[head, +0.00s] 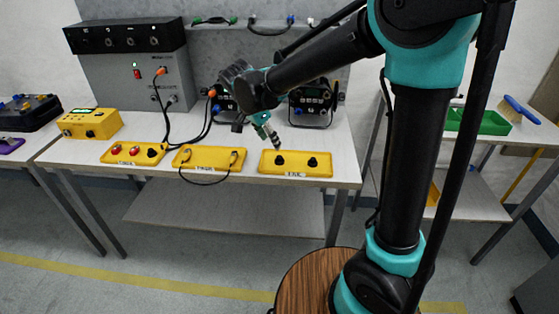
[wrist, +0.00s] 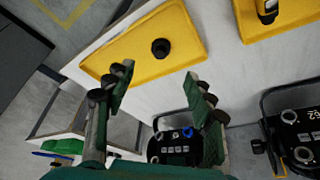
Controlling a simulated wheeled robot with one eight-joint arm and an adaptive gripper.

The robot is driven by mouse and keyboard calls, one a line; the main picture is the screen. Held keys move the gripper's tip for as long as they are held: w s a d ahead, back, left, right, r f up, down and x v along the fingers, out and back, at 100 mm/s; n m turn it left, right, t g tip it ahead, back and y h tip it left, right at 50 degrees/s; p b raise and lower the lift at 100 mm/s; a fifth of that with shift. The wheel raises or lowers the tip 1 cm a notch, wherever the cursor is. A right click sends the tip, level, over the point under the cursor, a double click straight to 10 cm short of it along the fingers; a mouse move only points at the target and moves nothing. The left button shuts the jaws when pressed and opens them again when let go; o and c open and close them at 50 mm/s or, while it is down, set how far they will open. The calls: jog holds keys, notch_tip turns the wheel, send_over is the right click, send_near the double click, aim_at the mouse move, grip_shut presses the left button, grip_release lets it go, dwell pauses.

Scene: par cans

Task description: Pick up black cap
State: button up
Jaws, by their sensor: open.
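Two black caps stand on the right yellow tray (head: 296,172) on the table: a left one (head: 280,160) and a right one (head: 312,162). In the wrist view, one black cap (wrist: 160,47) shows on the yellow tray (wrist: 183,22), beyond the fingertips; the left finger covers part of the tray, and the other cap cannot be made out there. My gripper (head: 275,144) is above the tray's back edge, close to the left cap. In the wrist view, my gripper (wrist: 156,75) has its fingers spread wide with nothing between them.
The middle yellow tray (head: 208,163) has a black cable looped on it. The left yellow tray (head: 133,160) has red and black parts. Two black par cans (head: 312,100) stand behind. A green bin (head: 490,124) sits on the right table. The lower shelf (head: 230,210) is bare.

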aim_at(279, 157)
jog(key=x, duration=1)
jog(key=c, duration=0.8)
